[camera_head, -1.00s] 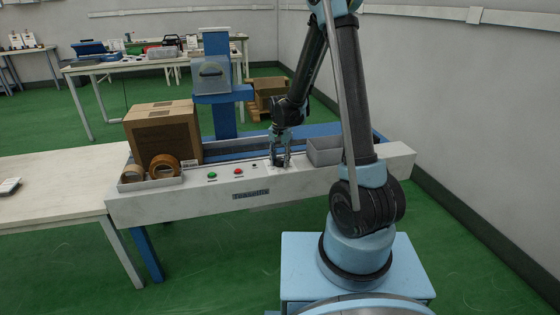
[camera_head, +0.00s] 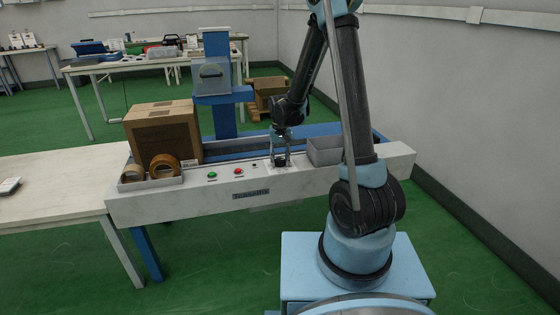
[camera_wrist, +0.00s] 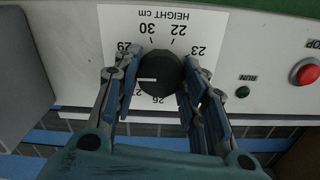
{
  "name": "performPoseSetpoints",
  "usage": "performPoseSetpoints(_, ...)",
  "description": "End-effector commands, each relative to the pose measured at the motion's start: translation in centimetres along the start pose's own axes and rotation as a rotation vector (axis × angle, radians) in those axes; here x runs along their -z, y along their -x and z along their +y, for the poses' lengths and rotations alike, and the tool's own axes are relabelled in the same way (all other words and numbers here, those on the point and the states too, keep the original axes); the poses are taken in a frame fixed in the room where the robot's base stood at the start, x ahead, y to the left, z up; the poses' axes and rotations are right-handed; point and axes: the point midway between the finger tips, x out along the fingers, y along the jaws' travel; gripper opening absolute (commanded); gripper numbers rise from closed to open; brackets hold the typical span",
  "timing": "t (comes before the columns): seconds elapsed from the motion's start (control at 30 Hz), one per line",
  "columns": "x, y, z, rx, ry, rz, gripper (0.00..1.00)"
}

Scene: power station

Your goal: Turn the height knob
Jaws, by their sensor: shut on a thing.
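The height knob (camera_wrist: 160,75) is a round black dial with a white pointer line in the wrist view. It sits on a white label (camera_wrist: 165,20) reading "HEIGHT cm" with numbers around it. The pointer faces left in that view, between the 29 and the lower numbers, some of which are hidden. My gripper (camera_wrist: 160,84) has a finger on each side of the knob and is shut on it.
A green button (camera_head: 212,174) and a red button (camera_head: 239,171) lie left of my gripper on the panel. A grey bin (camera_head: 325,152) stands close on its right. A tray with tape rolls (camera_head: 150,183) and a cardboard box (camera_head: 165,133) are further left.

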Motion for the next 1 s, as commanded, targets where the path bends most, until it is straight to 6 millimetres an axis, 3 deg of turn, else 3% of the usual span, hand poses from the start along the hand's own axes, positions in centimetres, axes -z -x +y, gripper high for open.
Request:
performPoseSetpoints(0.3,-0.01,0.0,0.02,0.0,0.129,0.0,0.15)
performPoseSetpoints(0.83,-0.01,0.0,0.06,-0.001,0.153,0.0,0.15)
performPoseSetpoints(0.87,-0.01,0.0,0.06,-0.001,0.153,0.0,0.46)
performPoseSetpoints(0.9,-0.01,0.0,0.06,-0.001,0.153,0.0,0.55)
performPoseSetpoints(1.0,0.0,0.0,0.05,0.0,0.153,0.0,0.59)
